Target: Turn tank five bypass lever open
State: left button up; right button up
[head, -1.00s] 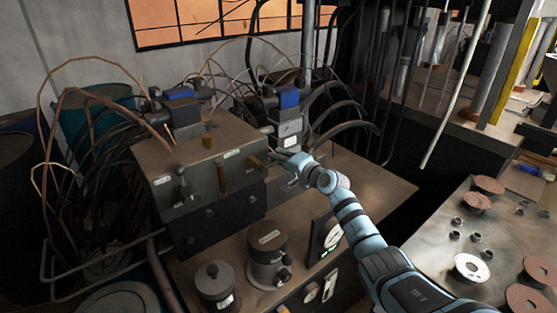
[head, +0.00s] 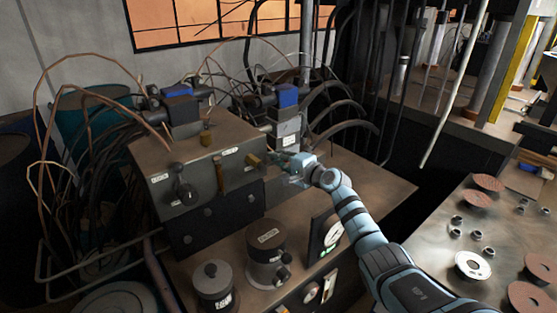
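A brown and dark metal valve box (head: 200,155) stands on the bench at centre left. Its front carries a dark ball-ended lever (head: 181,186), a brass upright lever (head: 219,176) and a brass lever (head: 253,161) at the right end, with small white labels too small to read. I cannot tell which one is the tank five bypass. My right gripper (head: 277,161) is just right of the right-end brass lever, its fingertips close to it. The fingers are small and blurred against the box, so contact and opening cannot be told. My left gripper is not in view.
Blue-capped valves (head: 287,97) with hoses stand behind the box. A metal table (head: 440,225) with flap discs (head: 472,265) and small rings is at right. The bench right of the box is mostly clear.

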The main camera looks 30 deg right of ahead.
jog(key=o, duration=0.6)
jog(key=shift+s+f, duration=0.15)
jog(key=shift+f, duration=0.25)
jog(key=shift+o, duration=0.4)
jog(key=shift+d, duration=0.15)
jog(key=v, duration=1.1)
jog(key=shift+s, duration=0.35)
jog(key=shift+r, duration=0.1)
